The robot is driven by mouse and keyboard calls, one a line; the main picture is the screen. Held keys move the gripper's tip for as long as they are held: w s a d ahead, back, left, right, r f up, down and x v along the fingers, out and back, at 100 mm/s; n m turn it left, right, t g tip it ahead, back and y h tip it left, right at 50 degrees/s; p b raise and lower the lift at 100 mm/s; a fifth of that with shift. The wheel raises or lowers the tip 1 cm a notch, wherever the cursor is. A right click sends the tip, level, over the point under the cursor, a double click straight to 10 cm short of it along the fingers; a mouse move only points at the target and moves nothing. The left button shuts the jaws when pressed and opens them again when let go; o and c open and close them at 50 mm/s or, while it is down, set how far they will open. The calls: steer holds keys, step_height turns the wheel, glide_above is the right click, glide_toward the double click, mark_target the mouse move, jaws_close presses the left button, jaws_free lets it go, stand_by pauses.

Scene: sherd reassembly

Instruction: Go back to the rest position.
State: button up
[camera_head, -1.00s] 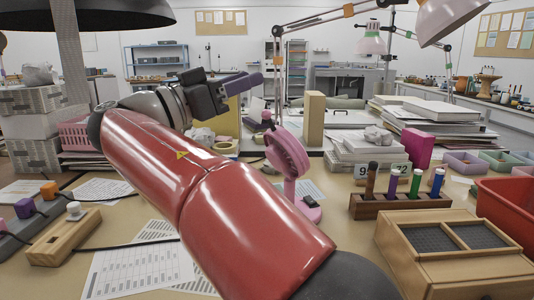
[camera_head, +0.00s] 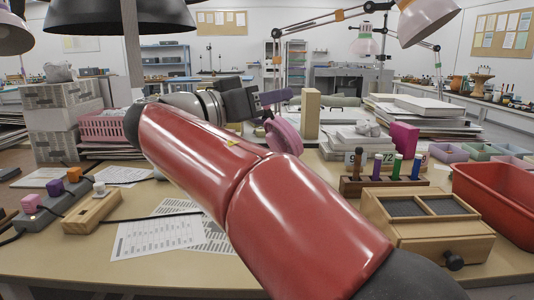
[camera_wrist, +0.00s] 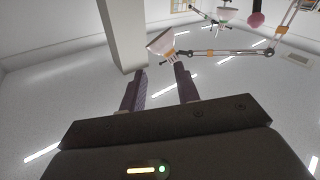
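My gripper (camera_head: 277,97) is held up above the table in the head view, at the end of my red arm, with its fingers pointing right. In the wrist view, the two dark fingers of my gripper (camera_wrist: 160,85) stand apart with nothing between them. The wrist camera looks up at the ceiling and lamps. No sherd can be made out in either view. My arm hides the middle of the table.
A pink fan (camera_head: 284,135) is partly hidden behind my arm. A wooden box (camera_head: 425,231), a rack of tools (camera_head: 385,187) and a red tray (camera_head: 500,190) stand at right. Papers (camera_head: 160,235) and a wooden block (camera_head: 92,213) lie at left. Lamps hang overhead.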

steer(key=d+f+n+g+y, duration=0.2)
steer(key=d+f+n+y, duration=0.2)
steer(key=d+f, duration=0.45)
steer(key=s+d+f+n+g+y, duration=0.1)
steer(key=s+d+f+y, duration=0.1)
steer(key=s+d+f, duration=0.1)
steer(key=s+d+f+n+g+y, duration=0.1)
steer(key=s+d+f+y, duration=0.1)
steer(key=s+f, duration=0.3)
steer(key=s+d+f+n+g+y, duration=0.1)
steer(key=s+d+f+y, duration=0.1)
steer(key=s+d+f, duration=0.2)
steer(key=shift+s+d+f+n+g, duration=0.15)
steer(key=shift+s+f+n, duration=0.05)
steer(key=shift+f, duration=0.65)
steer(key=shift+s+d+f+n+g, duration=0.15)
steer(key=shift+f+n, duration=0.05)
steer(key=shift+f, duration=0.65)
steer(key=s+a+f+y+b, duration=0.1)
steer(key=s+f+y, duration=0.2)
steer(key=s+f, duration=0.2)
steer(key=s+a+f+y+b, duration=0.2)
steer(key=s+f, duration=0.2)
steer(key=f, duration=0.5)
steer(key=shift+s+a+n+y, duration=0.15)
steer(key=shift+s+n+y, duration=0.15)
steer(key=shift+s+y, duration=0.1)
